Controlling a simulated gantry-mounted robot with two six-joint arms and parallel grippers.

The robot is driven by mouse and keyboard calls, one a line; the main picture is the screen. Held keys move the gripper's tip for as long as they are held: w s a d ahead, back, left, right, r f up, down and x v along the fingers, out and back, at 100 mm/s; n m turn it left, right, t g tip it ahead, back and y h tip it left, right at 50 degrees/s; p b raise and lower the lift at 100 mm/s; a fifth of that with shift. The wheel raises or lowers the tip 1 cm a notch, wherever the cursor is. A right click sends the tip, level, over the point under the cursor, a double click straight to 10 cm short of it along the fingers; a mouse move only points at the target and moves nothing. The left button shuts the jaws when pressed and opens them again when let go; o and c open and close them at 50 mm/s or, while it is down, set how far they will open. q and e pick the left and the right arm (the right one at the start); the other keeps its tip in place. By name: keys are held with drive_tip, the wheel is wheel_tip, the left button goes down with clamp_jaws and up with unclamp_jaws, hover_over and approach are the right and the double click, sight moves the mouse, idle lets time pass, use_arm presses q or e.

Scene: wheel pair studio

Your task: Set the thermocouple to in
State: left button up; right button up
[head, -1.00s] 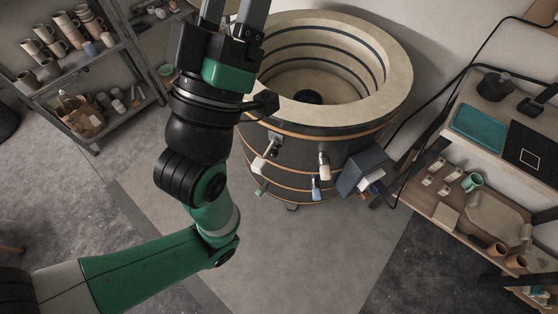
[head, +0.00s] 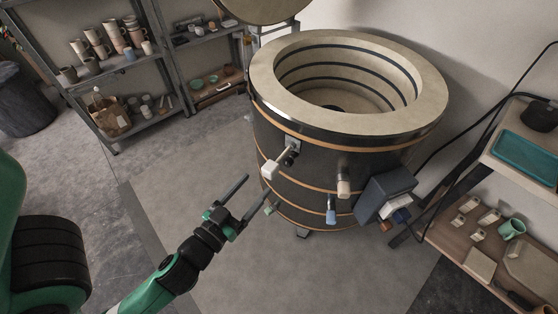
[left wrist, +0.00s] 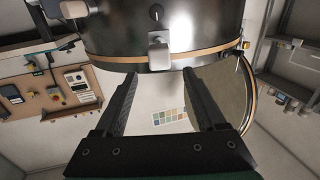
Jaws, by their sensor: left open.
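The dark round kiln (head: 345,150) stands behind my left gripper (head: 257,185). A white block on a metal rod (head: 270,170), probably the thermocouple, sticks out from a small bracket (head: 291,150) on its side. My left gripper is open and empty, its fingertips just below and left of the white block, apparently apart from it. In the left wrist view the white block (left wrist: 158,54) lies beyond and between the two open fingers (left wrist: 159,74), in front of the kiln wall (left wrist: 205,30). How far the rod goes into the kiln is hidden. My right gripper is not in view.
Shelves stand left and right. The floor before the kiln is clear.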

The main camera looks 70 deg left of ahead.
sight(275, 162)
use_arm(q)
drive_tip(key=p+x, duration=0.2)
drive_tip(key=x, duration=0.1)
drive_tip(key=r+p+x, duration=0.1)
drive_tip(key=x, duration=0.1)
drive_tip(key=shift+a, duration=0.1)
drive_tip(key=x, duration=0.1)
drive_tip(key=p+x, duration=0.1)
drive_tip(key=x, duration=0.3)
drive_tip(key=shift+f, duration=0.25)
drive_tip(key=shift+w+a+f, duration=0.1)
drive_tip(key=shift+w+a, duration=0.15)
drive_tip(key=shift+w, duration=0.2)
drive_tip(key=shift+c, duration=0.3)
clamp_jaws()
